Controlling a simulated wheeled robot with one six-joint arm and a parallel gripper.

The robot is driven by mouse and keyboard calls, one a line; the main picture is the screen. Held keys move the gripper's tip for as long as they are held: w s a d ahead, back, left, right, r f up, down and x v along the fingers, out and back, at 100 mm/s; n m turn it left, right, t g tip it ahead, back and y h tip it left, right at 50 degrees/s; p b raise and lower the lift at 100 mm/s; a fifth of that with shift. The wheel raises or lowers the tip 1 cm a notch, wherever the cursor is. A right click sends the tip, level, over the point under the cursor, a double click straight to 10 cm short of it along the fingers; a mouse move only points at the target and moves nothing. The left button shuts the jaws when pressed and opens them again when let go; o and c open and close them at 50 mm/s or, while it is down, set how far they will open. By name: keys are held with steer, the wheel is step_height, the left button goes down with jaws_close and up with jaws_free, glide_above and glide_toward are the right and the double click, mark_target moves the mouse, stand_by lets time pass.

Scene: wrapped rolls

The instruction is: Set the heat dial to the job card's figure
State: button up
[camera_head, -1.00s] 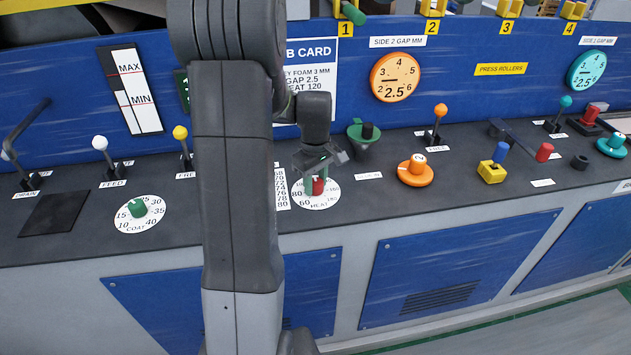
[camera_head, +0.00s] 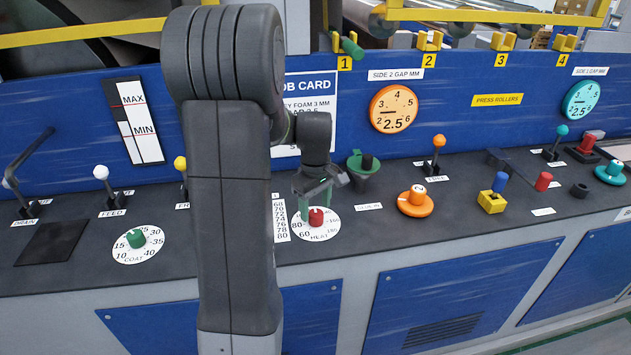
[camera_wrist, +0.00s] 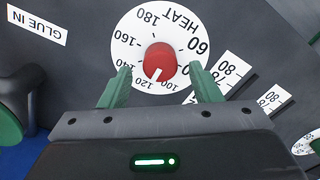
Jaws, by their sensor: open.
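The heat dial (camera_head: 331,231) is a white round plate with a red knob (camera_head: 316,217) on the dark counter. In the wrist view, the knob (camera_wrist: 160,62) has a white pointer line between 100 and 120. My gripper (camera_wrist: 159,72) is open, with its green fingers apart on either side of the knob and not touching it there. In the head view, my gripper (camera_head: 316,200) hangs at the back of the dial. The job card (camera_head: 310,84) is on the blue panel; my arm hides its left side and lower lines, and its heat figure is not readable now.
A green coat dial (camera_head: 137,240) lies left of my arm. A glue-in funnel (camera_head: 364,165) stands behind the heat dial and an orange knob (camera_head: 416,200) to its right. A printed number strip (camera_head: 281,221) lies left of the heat dial.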

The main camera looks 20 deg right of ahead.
mark_target(315, 212)
step_height(315, 212, up, 11)
stand_by(0.3)
stand_by(0.4)
step_height(315, 212, down, 14)
steer(key=shift+r, duration=0.1)
stand_by(0.4)
steer(key=shift+r, duration=0.1)
